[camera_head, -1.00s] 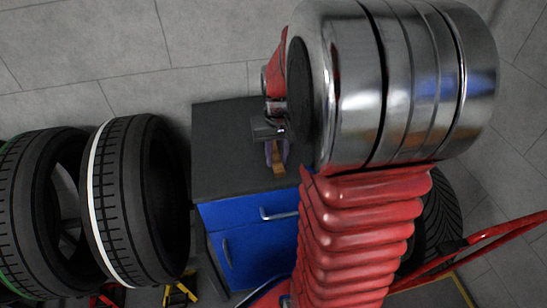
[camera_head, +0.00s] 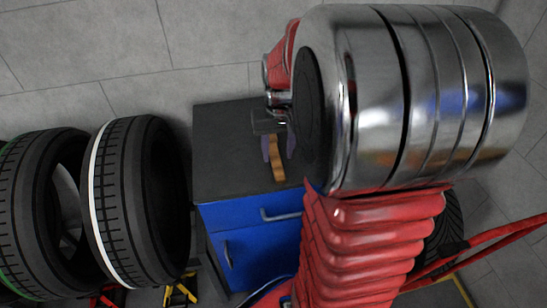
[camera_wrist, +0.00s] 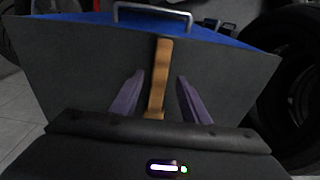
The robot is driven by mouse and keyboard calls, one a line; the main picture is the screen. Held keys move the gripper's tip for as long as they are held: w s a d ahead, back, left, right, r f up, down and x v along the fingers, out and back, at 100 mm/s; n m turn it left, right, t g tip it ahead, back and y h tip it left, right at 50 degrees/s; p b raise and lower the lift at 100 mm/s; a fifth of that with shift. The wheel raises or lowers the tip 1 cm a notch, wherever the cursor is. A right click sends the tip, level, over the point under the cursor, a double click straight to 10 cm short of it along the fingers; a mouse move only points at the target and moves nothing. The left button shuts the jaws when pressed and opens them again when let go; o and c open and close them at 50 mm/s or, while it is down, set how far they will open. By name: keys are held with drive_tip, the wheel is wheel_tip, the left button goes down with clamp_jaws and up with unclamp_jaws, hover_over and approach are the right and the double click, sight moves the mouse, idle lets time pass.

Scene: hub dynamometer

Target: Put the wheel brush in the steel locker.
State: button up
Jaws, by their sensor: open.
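The wheel brush shows as a light wooden bar (camera_head: 278,170) on the dark top of a blue cabinet; its bristles are not visible. In the wrist view the bar (camera_wrist: 161,65) runs lengthwise between my two purple fingers. My gripper (camera_head: 278,149) is open over the cabinet top, one finger on each side of the bar, with a gap on both sides in the wrist view (camera_wrist: 160,78). The blue cabinet (camera_head: 250,211) has a drawer with a metal handle and a door below, both looking shut. I cannot tell whether it is the steel locker.
Two large tyres (camera_head: 104,205) (camera_head: 20,210) stand left of the cabinet, with yellow and red stands (camera_head: 180,291) by them. A red bar (camera_head: 490,232) and another dark tyre (camera_head: 448,222) are at the right. Grey tiled floor is open behind the cabinet.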

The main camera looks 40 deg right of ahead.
wheel_tip(320, 180, up, 9)
drive_tip(key=shift+s+a, duration=0.2)
drive_tip(key=shift+s, duration=0.25)
idle(0.3)
drive_tip(key=s+a+n+t, duration=0.2)
drive_tip(key=s+a, duration=0.3)
drive_tip(key=a, duration=0.5)
drive_tip(key=s+a+n+t, duration=0.2)
drive_tip(key=s+a, duration=0.3)
drive_tip(key=a, duration=0.6)
drive_tip(key=shift+r+n+t+y, duration=0.3)
drive_tip(key=shift+r+n, duration=0.05)
drive_tip(key=shift+n, duration=0.25)
